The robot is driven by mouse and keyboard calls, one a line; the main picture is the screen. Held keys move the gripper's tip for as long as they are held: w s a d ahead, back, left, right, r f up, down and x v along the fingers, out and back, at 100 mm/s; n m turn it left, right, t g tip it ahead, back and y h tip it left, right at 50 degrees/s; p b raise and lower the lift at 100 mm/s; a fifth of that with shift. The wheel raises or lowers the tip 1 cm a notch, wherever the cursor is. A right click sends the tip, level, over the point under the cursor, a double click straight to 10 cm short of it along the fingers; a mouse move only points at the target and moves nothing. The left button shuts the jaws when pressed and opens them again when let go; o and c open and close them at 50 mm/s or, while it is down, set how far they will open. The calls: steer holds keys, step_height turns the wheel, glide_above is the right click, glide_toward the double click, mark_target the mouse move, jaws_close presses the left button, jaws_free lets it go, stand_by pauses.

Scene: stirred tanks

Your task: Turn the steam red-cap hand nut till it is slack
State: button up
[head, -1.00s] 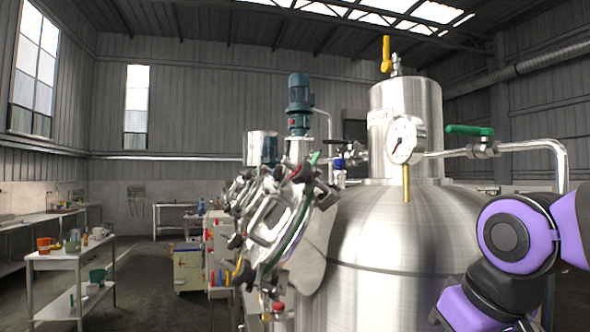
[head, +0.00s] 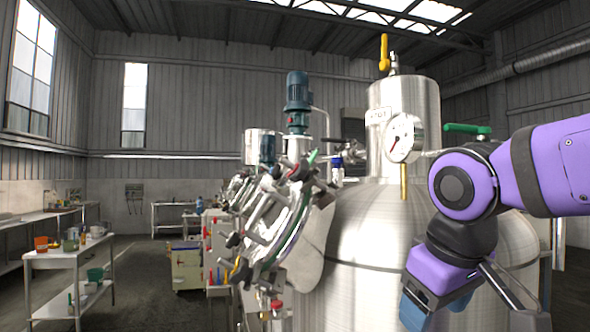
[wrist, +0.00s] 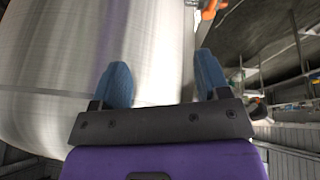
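The steel tank (head: 350,230) stands in front of me with a tilted round manway cover (head: 275,225) on its left side. Several dark-knobbed hand nuts ring the cover. A small red cap (head: 277,304) shows low on the cover's near side; I cannot tell for sure that it is the steam hand nut. My gripper (wrist: 162,80) is open and empty, its two blue fingers apart in the wrist view. In the head view it hangs low in front of the tank, right of the red cap and apart from it. The wrist view faces the tank wall.
A pressure gauge (head: 404,138), a yellow-handled valve (head: 385,52) and a green-handled valve (head: 468,129) sit on the tank's top. An orange part (wrist: 210,9) shows at the wrist view's top. A bench (head: 70,257) stands left, with open floor between.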

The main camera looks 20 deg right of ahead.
steer(key=w+a+r+n+h, duration=0.1)
steer(key=w+a+r+n, duration=0.1)
steer(key=r, duration=0.4)
steer(key=w+a+r+n+h, duration=0.2)
steer(key=w+a+r, duration=0.3)
steer(key=w+r, duration=0.2)
steer(key=shift+a+h, duration=0.25)
steer(key=shift+h, duration=0.05)
steer(key=n+t+h, duration=0.2)
steer(key=h, duration=0.1)
glide_toward(294, 166)
steer(key=x, duration=1.1)
steer(key=shift+a, duration=0.1)
steer(key=c, duration=0.9)
